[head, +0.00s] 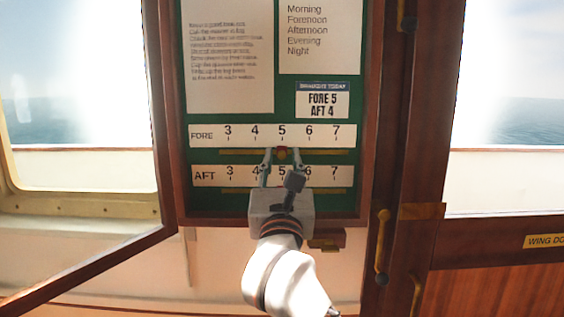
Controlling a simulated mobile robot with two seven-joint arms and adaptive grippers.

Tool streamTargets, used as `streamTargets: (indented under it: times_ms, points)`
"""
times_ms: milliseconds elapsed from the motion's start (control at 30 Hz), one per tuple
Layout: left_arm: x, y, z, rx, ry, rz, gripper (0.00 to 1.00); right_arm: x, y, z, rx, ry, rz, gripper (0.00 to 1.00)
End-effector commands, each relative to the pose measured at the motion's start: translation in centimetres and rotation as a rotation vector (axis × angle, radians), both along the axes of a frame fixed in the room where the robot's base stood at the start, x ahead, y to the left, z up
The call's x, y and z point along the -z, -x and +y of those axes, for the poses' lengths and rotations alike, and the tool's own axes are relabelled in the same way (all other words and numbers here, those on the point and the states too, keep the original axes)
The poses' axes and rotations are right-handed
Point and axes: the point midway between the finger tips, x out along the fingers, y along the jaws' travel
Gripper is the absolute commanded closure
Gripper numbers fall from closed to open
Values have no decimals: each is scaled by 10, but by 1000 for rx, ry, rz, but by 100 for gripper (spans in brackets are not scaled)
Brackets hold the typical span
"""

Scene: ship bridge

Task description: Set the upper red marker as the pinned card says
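The pinned card (322,104) at the upper right of the green board reads "FORE 5, AFT 4". The upper red marker (282,151) sits on the brass rail under the FORE scale (205,134), below the figure 5. My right gripper (282,153) is in front of the board with its fingertips spread on either side of this marker. A small gap seems to show on each side, so the gripper looks open around it. The AFT scale (205,175) is partly covered by my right gripper, and no lower marker can be made out. My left gripper is not in view.
The board stands in a wooden case with its glazed door (90,262) swung open to the left. A small wooden block with a brass piece (327,239) is below the case. A wooden door with a brass handle (382,240) is at the right.

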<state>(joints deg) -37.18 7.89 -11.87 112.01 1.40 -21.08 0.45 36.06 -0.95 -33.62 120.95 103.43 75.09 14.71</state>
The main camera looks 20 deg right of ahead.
Motion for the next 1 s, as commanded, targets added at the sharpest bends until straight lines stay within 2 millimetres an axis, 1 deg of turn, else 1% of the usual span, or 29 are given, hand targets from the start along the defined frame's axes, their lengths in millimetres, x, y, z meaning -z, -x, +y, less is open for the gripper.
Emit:
streamTargets:
  times_ms: [267,367,467,800,1000]
  points:
    - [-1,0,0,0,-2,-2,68,2,1,1,-2,0,2,72]
    - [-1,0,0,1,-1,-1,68,5,7,3,-2,0,2,72]
    - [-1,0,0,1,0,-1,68,11,19,7,-4,-1,4,72]
    - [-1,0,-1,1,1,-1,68,36,79,24,-4,-1,4,72]
    - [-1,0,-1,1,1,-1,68,45,101,30,-2,-1,2,72]
